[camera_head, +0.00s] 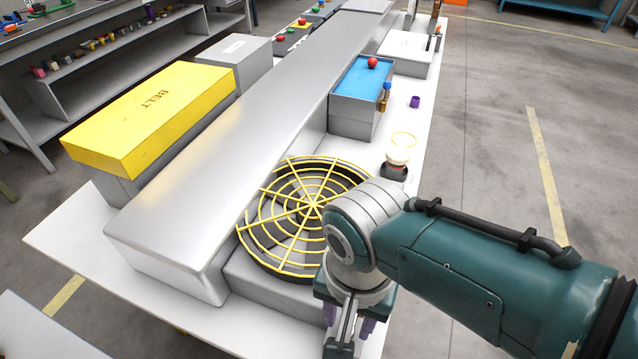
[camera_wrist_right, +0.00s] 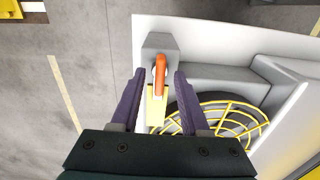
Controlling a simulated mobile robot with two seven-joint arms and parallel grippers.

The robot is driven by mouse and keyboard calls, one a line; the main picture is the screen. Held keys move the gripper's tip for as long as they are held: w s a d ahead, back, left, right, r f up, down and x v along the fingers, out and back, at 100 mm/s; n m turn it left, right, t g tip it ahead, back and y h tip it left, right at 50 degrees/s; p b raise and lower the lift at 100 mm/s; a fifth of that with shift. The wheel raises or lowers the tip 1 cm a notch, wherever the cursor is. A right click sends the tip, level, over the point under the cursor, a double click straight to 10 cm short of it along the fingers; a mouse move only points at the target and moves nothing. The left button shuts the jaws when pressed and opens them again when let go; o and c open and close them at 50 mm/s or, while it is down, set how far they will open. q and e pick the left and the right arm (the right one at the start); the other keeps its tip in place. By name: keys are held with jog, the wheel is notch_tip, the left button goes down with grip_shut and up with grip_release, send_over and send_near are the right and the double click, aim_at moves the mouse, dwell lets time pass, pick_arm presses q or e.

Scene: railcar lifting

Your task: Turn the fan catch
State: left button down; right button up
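The fan (camera_head: 305,215) has a round yellow wire grille over a dark body and sits in a grey housing; its grille also shows in the right wrist view (camera_wrist_right: 235,118). The fan catch (camera_wrist_right: 159,68) is an orange handle on a small grey block, with a yellow strip beside it. In the head view my arm hides the catch. My right gripper (camera_wrist_right: 159,80) has purple fingers, open on either side of the orange handle, with visible gaps. Whether it touches the handle I cannot tell. My left gripper is not in view.
A long grey metal cover (camera_head: 230,130) lies left of the fan, beside a yellow box marked BELT (camera_head: 150,115). Behind the fan stand a blue-topped box (camera_head: 360,80) with a red knob and a white-capped dark item (camera_head: 396,165). Open floor lies to the right.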

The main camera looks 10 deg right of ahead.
notch_tip(320, 180, up, 9)
jog(key=p, duration=0.4)
jog(key=shift+r, duration=0.45)
